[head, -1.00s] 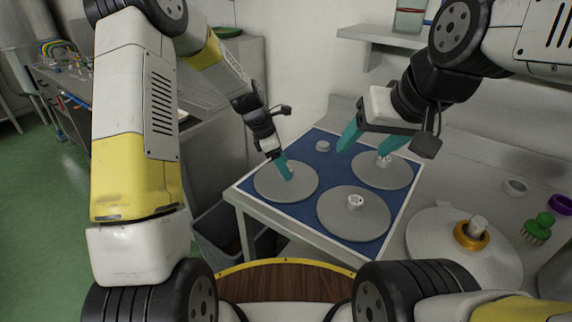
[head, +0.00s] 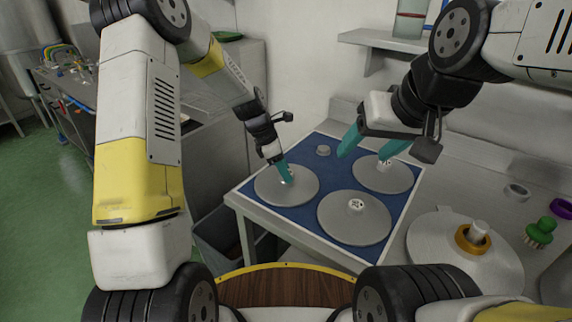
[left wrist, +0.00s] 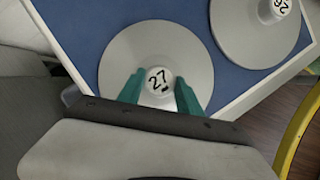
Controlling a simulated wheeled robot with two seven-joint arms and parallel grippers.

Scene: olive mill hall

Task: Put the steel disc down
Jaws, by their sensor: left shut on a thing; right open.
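Several grey steel discs with numbered white knobs are on the blue mat (head: 325,226). My left gripper (head: 286,174) is shut on the knob of the left disc (head: 270,188). In the left wrist view the knob between the teal fingers reads 27 (left wrist: 158,80), and its disc (left wrist: 125,60) looks flat over the mat. I cannot tell whether a small gap is under it. My right gripper (head: 368,150) is open above the back right disc (head: 398,180). The front disc (head: 340,222) lies flat; its knob shows in the left wrist view (left wrist: 280,8).
A small grey knob (head: 323,150) sits at the back of the mat. To the right are a large pale plate with a brass ring (head: 472,238), a green brush (head: 541,231), a grey ring (head: 517,190) and a purple ring (head: 562,207). A bin (head: 215,240) stands below left.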

